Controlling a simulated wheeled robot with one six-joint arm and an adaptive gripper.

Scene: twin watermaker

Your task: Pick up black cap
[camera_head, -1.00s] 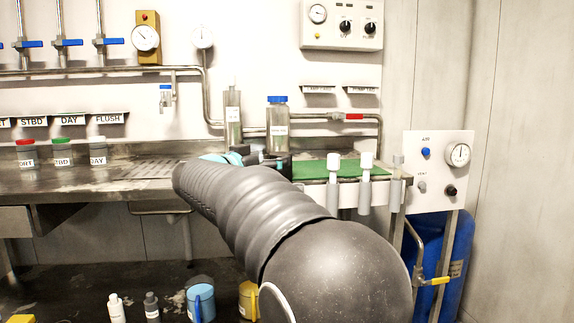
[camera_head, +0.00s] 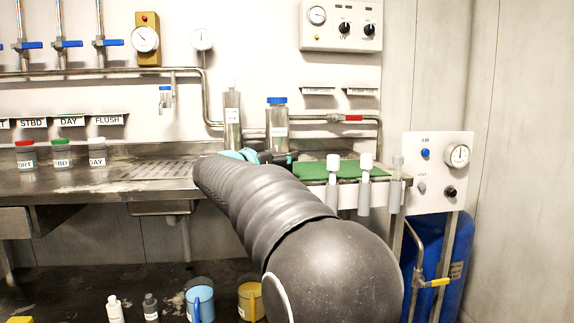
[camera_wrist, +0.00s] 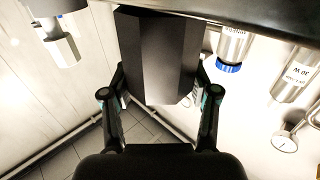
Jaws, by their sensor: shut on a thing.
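In the wrist view, my gripper (camera_wrist: 159,97) has one finger on each side of a dark, faceted block, which I take to be the black cap (camera_wrist: 155,55). The fingers are shut on it. It fills the upper middle of that view, with its flat sides showing. In the head view, my gripper (camera_head: 268,157) is mostly hidden behind my own arm. Only teal and black parts show, at bench height in front of the blue-capped bottle. I cannot make out the cap apart from the gripper there.
A green mat (camera_head: 330,169) and white-topped tubes (camera_head: 333,180) are to the right. Labelled jars (camera_head: 62,154) stand left. Mugs (camera_head: 200,303) sit below.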

